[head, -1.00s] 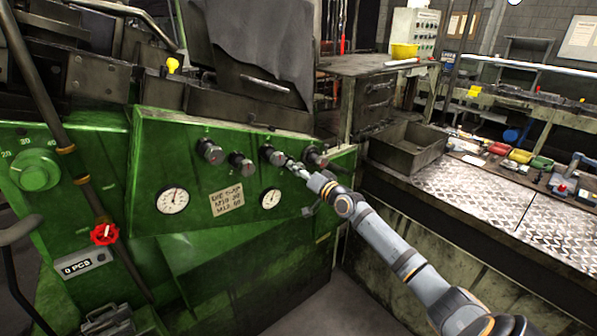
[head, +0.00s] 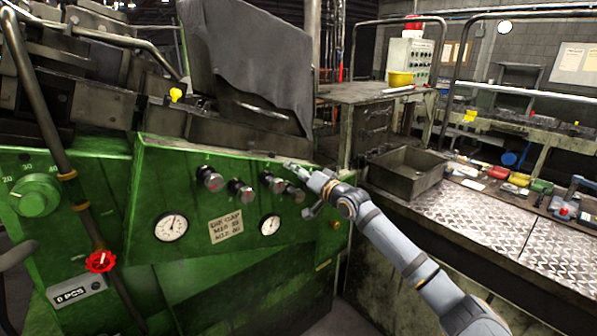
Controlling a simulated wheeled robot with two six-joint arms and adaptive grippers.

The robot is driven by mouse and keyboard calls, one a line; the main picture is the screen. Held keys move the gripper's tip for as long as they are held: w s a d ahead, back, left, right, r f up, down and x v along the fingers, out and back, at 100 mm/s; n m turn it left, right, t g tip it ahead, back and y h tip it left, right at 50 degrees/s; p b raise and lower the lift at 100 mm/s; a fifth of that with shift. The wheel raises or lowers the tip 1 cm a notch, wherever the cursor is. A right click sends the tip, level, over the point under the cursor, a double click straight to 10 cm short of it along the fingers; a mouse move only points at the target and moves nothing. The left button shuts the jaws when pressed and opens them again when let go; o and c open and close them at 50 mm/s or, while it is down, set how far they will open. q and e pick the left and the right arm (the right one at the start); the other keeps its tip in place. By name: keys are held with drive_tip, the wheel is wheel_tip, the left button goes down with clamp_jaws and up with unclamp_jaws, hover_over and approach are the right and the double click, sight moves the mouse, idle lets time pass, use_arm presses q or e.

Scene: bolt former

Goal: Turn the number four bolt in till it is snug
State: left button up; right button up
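Several bolts with round metal heads stick out in a staggered row from the green sloping panel (head: 190,200). The first bolt (head: 209,178) is at the left, then the second bolt (head: 240,190) and the third bolt (head: 272,182). The lower bolt to their right, which by its place looks like number four (head: 293,192), has its head in sight just below my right gripper (head: 292,164). The gripper's narrow tip is above that head, near the panel's top edge, and looks apart from it. Its fingers are too small to judge. My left gripper is out of view.
Two dial gauges, left (head: 171,227) and right (head: 270,225), and a paper label (head: 226,229) sit below the bolts. A red valve knob (head: 101,261) is at lower left. An open metal bin (head: 405,172) and a tread-plate bench (head: 470,215) stand at right.

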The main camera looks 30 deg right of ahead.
sight(301, 197)
drive_tip(key=shift+s+a+r, duration=0.1)
drive_tip(key=shift+a+r, duration=0.05)
drive_tip(key=shift+r, duration=0.55)
drive_tip(key=shift+w+d+f, duration=0.2)
drive_tip(key=shift+d, duration=0.05)
drive_tip(key=s+f+n+p, duration=0.8)
drive_tip(key=s+f+p, duration=0.1)
drive_tip(key=s+p, duration=0.1)
drive_tip(key=w+b, duration=0.1)
drive_tip(key=b, duration=0.1)
drive_tip(key=w+f+b, duration=0.1)
drive_tip(key=w+b, duration=0.1)
drive_tip(key=b, duration=0.1)
drive_tip(key=w+b, duration=0.2)
drive_tip(key=b, duration=0.1)
drive_tip(key=shift+w+d+f, duration=0.2)
drive_tip(key=shift+w+f, duration=0.05)
drive_tip(key=w+b, duration=0.2)
drive_tip(key=w+r+b, duration=0.1)
drive_tip(key=w, duration=0.1)
drive_tip(key=shift+w+a+b, duration=0.15)
drive_tip(key=shift+w+b, duration=0.15)
drive_tip(key=shift+b, duration=0.05)
drive_tip(key=shift+w+a, duration=0.1)
drive_tip(key=shift+w, duration=0.3)
